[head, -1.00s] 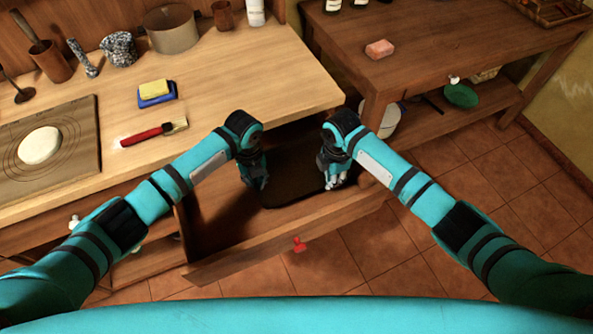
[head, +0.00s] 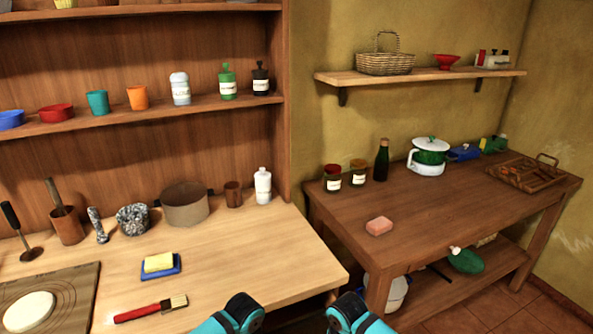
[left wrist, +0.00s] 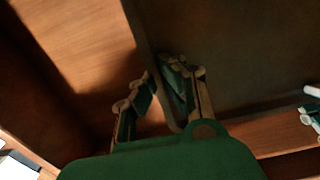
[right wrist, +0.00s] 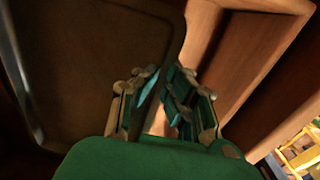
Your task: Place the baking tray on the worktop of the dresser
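The dark baking tray shows in the left wrist view (left wrist: 235,60) and the right wrist view (right wrist: 90,70); the head view does not show it now. My left gripper (left wrist: 158,72) has its fingertips close together on either side of one tray rim. My right gripper (right wrist: 163,72) has its fingertips close together on the opposite rim. Both look shut on the tray. Brown wooden surfaces lie around it; its height above the drawer floor is unclear. The dresser's light worktop (head: 245,250) is in the head view, with my forearms at its front edge.
A red brush (head: 150,309), a sponge on a blue base (head: 160,264) and a board with dough (head: 85,290) occupy the worktop's left front. A round tin (head: 185,205) and a white bottle (head: 263,186) stand behind. The right front is clear. A side table (head: 440,210) stands right.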

